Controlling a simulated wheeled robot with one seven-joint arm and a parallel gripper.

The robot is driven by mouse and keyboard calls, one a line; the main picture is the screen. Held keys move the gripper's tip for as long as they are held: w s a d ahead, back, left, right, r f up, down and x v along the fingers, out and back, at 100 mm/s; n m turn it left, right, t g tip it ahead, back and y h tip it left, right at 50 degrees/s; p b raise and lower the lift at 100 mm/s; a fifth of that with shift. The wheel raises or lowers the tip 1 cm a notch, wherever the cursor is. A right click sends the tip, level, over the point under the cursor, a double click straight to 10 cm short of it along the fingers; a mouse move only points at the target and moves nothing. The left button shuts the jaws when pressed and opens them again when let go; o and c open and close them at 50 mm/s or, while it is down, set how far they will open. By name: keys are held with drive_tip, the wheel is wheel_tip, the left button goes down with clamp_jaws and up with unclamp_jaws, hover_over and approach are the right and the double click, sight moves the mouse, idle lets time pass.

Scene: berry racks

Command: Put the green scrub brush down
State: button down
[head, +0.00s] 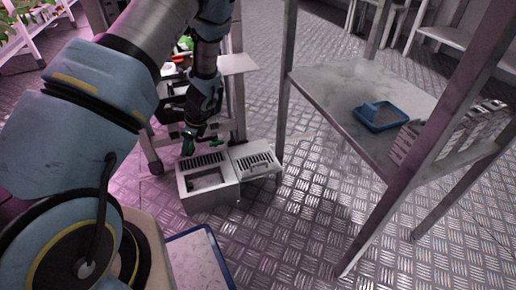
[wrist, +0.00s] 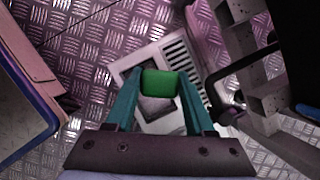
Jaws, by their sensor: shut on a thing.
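In the wrist view, the green scrub brush (wrist: 159,83) is held between the two teal fingers of my gripper (wrist: 158,92). Only a green block-like part of it shows. My gripper also shows in the head view (head: 190,140), pointing down, with a small green part of the brush (head: 187,148) at its tip. Below it is a grey metal box (head: 208,200) on the floor, with a square opening and slotted vents. In the wrist view, the box (wrist: 172,55) lies behind the brush, and the brush appears above it, apparently without touching.
A metal rack (head: 335,85) on the right bears a blue dustpan-like tray (head: 380,116). A small shelf unit (head: 237,64) with items stands behind my gripper. A blue-edged board (head: 200,262) is near my base. The patterned metal floor (head: 300,215) between box and rack is clear.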

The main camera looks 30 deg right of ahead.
drive_tip(key=s+d+f+m+t+h+b, duration=0.1)
drive_tip(key=s+d+f+m+h, duration=0.1)
drive_tip(key=s+d+f+m, duration=0.3)
drive_tip(key=s+d+m+h, duration=0.2)
drive_tip(key=s+d+m, duration=0.1)
drive_tip(key=d+m, duration=0.45)
drive_tip(key=shift+n, duration=0.35)
drive_tip(key=w+d+b, duration=0.1)
drive_tip(key=w+d, duration=0.2)
drive_tip(key=d, duration=0.2)
drive_tip(key=w+d+f+b, duration=0.1)
drive_tip(key=w+d+b, duration=0.1)
drive_tip(key=w+d, duration=0.2)
drive_tip(key=w+d+b, duration=0.2)
drive_tip(key=w+d, duration=0.2)
drive_tip(key=d, duration=0.3)
drive_tip(key=shift+w+d+f, duration=0.1)
drive_tip(key=shift+w+f, duration=0.1)
wheel_tip(320, 180, down, 6)
drive_tip(key=b, duration=0.4)
drive_tip(key=shift+r, duration=0.15)
drive_tip(key=shift+w+d, duration=0.1)
drive_tip(key=shift+r, duration=0.1)
